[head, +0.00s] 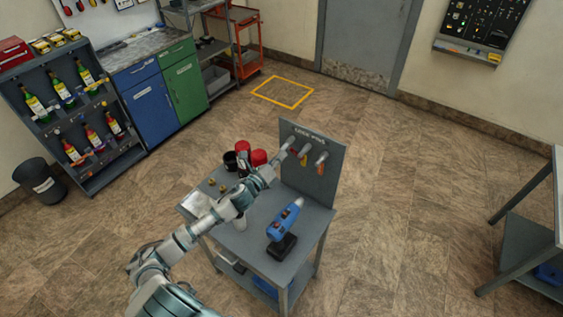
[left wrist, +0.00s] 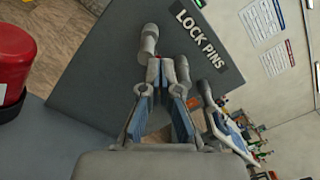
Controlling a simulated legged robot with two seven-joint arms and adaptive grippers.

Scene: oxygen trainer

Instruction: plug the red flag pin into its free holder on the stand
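The grey stand panel (head: 327,187), lettered LOCK PINS, rises from the back of a small grey table; it fills much of the left wrist view (left wrist: 95,90). A row of grey pins or holders (left wrist: 150,40) projects from it. In the head view, a yellow-flagged pin (head: 304,159) hangs in the middle and another pin (head: 321,160) at the right. A small dark red patch (head: 292,152) shows at the left one, possibly the red flag. My left gripper (left wrist: 160,70) is there, fingertips close together. Whether they hold the pin is unclear. My right gripper is not in view.
A blue drill (head: 284,222) on a black base stands at the table's front right. Red containers (head: 259,158) stand left of the panel, one near in the left wrist view (left wrist: 14,65). A white cup (head: 239,221) and small brass parts are under or beside my arm.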

